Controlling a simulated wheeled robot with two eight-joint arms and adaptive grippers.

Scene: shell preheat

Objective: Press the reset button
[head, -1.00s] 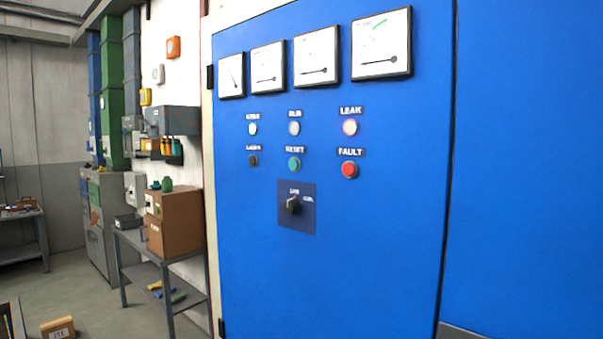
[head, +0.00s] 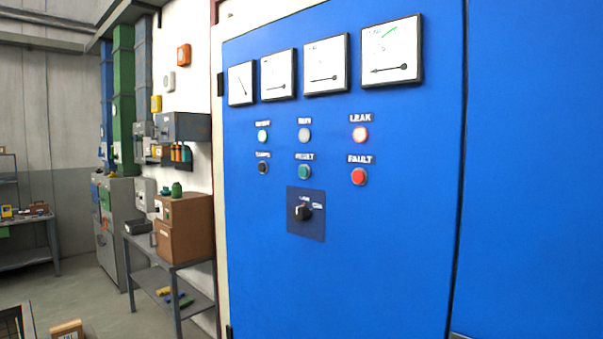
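The reset button (head: 304,172) is a small green round button on the blue cabinet door (head: 400,250), under a label that seems to read RESET. It sits between a black button (head: 263,168) on its left and a red FAULT button (head: 358,176) on its right. A pale lamp (head: 304,135) is above it, and a black rotary switch (head: 303,211) on a dark plate is below it. Neither of my grippers shows in the head view.
Several white gauges (head: 391,51) line the door's top. Left of the cabinet, a grey metal table (head: 150,251) carries brown boxes (head: 184,227). Grey cabinets (head: 112,232) stand behind it. A small box (head: 68,331) is at the bottom left. Some floor between is clear.

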